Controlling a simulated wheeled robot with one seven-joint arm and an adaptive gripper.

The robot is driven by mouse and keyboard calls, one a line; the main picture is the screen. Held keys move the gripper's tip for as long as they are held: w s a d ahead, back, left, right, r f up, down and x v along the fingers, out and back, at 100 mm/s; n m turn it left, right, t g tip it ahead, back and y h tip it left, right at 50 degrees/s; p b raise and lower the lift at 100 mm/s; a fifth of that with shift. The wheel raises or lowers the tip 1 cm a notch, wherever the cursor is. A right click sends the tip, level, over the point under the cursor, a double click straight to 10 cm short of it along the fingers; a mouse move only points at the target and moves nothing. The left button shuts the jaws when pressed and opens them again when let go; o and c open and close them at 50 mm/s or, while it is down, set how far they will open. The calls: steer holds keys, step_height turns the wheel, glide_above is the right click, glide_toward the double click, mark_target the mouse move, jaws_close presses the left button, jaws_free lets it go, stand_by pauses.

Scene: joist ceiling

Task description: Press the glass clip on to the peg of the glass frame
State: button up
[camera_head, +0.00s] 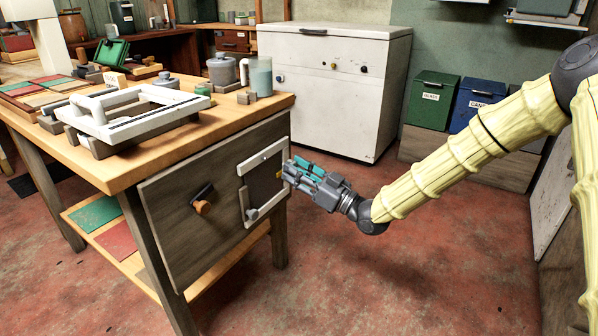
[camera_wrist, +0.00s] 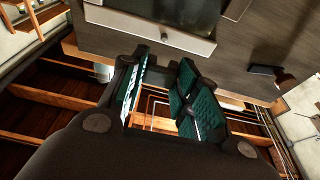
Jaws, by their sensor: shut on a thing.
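The glass frame (camera_head: 242,199) is a white frame around a dark pane, fixed to the grey front panel of the workbench. Its white edge also shows at the top of the wrist view (camera_wrist: 140,27). A grey round piece (camera_head: 252,213) sits at its lower left corner; I cannot tell whether it is a peg or a clip. My gripper (camera_head: 288,171) is at the frame's right side, its teal-padded fingers pointing at it. In the wrist view my gripper (camera_wrist: 160,80) shows a gap between its pads. A small yellowish piece (camera_head: 279,174) at the fingertips may be the glass clip; its contact with the peg is hidden.
A dark handle with a wooden knob (camera_head: 202,205) sticks out of the panel left of the frame. The workbench (camera_head: 226,126) carries a white frame, a pitcher and blocks. A white chest (camera_head: 330,85) and bins (camera_head: 433,100) stand behind. Floor beneath my arm is clear.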

mark_target(262, 157)
steer(key=shift+w+a, duration=0.75)
steer(key=shift+a, duration=0.25)
steer(key=shift+w+a, duration=0.75)
steer(key=shift+a, duration=0.25)
steer(key=shift+w+a, duration=0.8)
steer(key=shift+a, duration=0.3)
steer(key=o, duration=1.2)
